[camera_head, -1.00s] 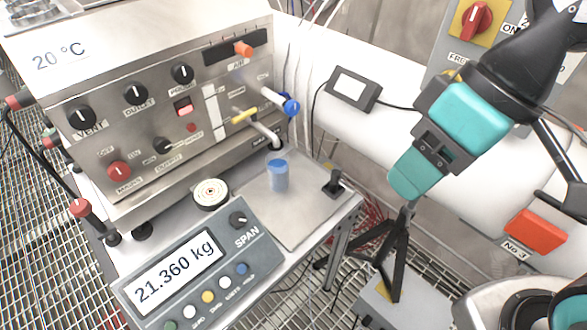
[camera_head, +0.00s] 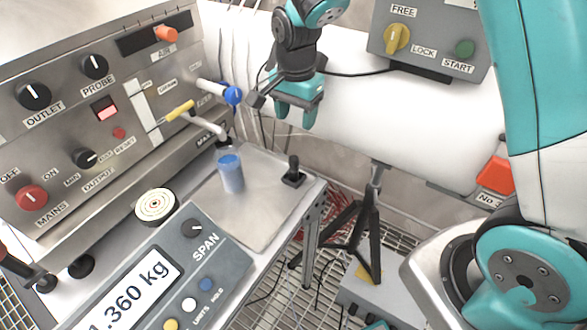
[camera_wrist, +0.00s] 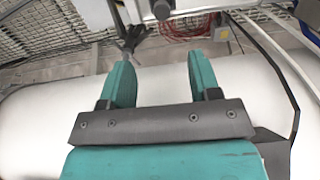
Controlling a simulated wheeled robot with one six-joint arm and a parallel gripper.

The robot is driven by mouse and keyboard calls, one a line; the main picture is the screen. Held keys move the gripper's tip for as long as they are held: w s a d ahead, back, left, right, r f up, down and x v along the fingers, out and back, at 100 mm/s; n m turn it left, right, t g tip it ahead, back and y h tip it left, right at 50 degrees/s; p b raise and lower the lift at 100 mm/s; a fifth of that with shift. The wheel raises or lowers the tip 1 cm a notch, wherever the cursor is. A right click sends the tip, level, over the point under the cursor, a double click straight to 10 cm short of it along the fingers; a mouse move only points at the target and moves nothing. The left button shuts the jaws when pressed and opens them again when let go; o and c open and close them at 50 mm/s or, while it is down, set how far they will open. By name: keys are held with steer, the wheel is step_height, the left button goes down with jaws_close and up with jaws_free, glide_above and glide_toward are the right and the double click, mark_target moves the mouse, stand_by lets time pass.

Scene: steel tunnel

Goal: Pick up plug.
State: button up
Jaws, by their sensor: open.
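A small black piece with a flat square base and an upright stem (camera_head: 293,172), which looks like the plug, stands near the right corner of the steel plate (camera_head: 262,214) in the head view. My gripper (camera_head: 297,113) is open and empty, above and behind this piece, with its teal fingers pointing down. The gripper does not touch it. In the wrist view my two fingers (camera_wrist: 160,70) are spread apart with nothing between them. I cannot clearly make out the black piece in the wrist view.
A blue-topped cylinder (camera_head: 231,174) stands on the plate left of the black piece. A blue valve knob (camera_head: 233,95) and pipes project from the panel. A tripod (camera_head: 362,230) stands right of the bench. A large white pipe (camera_head: 425,130) runs behind.

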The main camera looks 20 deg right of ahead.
mark_target(294, 158)
step_height(294, 158, down, 8)
steer(key=shift+f+p, duration=0.1)
steer(key=shift+p, duration=0.4)
steer(key=shift+w+a+f+p, duration=0.15)
steer(key=shift+f+p, duration=0.25)
steer(key=shift+f, duration=0.85)
steer(key=shift+s+a+f+p, duration=0.1)
steer(key=shift+f+p, duration=0.3)
steer(key=shift+f, duration=0.85)
steer(key=c, duration=1)
